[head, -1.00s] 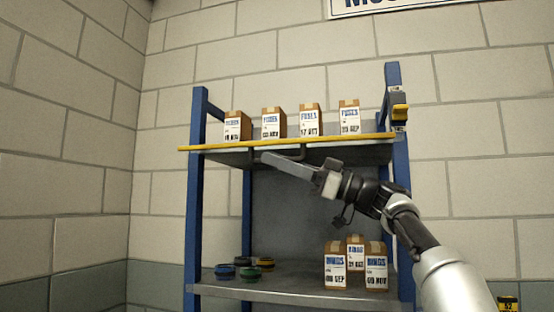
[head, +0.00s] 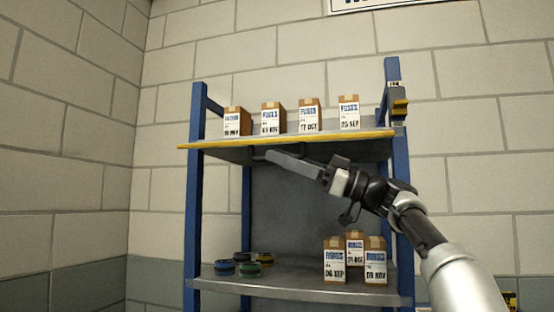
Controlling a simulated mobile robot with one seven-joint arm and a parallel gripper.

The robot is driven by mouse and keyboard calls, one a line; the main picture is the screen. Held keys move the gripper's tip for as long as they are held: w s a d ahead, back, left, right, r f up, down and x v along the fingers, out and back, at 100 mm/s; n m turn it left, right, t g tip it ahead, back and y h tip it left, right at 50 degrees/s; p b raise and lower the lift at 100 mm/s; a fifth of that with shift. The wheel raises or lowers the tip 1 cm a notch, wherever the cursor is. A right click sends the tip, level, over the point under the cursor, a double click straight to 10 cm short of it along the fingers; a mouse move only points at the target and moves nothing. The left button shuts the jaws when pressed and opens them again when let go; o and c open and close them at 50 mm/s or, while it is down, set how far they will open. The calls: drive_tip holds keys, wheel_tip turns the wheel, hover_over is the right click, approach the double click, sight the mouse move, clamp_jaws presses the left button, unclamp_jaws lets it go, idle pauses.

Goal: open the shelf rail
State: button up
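The shelf rail (head: 225,146) is a yellow bar along the front edge of the upper shelf, reaching from the left blue post to the right one. A small dark handle part (head: 259,154) shows just under the rail, mostly hidden behind my fingers. My gripper (head: 270,156) reaches up from the right, its long grey finger pointing left just below the rail near that handle. I cannot tell if it touches the handle or whether the fingers are apart. A yellow piece (head: 399,108) sits on the right post above the rail's right end.
Several fuse boxes (head: 349,115) stand in a row on the upper shelf, behind the rail. The lower shelf (head: 300,289) holds several coloured round tins (head: 249,268) at left and 3 labelled boxes (head: 375,262) at right. Block walls close in behind and left.

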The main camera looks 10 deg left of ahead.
drive_tip(key=b+v, duration=0.2)
drive_tip(key=v, duration=0.8)
drive_tip(key=shift+d, duration=0.2)
drive_tip(key=shift+a, duration=0.1)
drive_tip(key=s+a+f+m+t+h, duration=0.25)
drive_tip(key=a+f+m+h, duration=0.25)
drive_tip(key=f, duration=0.3)
drive_tip(key=s+a+f+m+t+h, duration=0.2)
drive_tip(key=s+a+f+m+h, duration=0.3)
drive_tip(key=f, duration=0.4)
drive_tip(key=s+d+f+m+t+h, duration=0.1)
drive_tip(key=s+d+f+m+h, duration=0.5)
drive_tip(key=s+d+f, duration=0.75)
drive_tip(key=s+d+f+m+t+h, duration=0.1)
drive_tip(key=s+d+f+m+h, duration=0.5)
drive_tip(key=s+d+f, duration=0.75)
drive_tip(key=w+r+p, duration=0.3)
drive_tip(key=r+p, duration=2)
drive_tip(key=p, duration=0.3)
drive_tip(key=shift+n, duration=0.3)
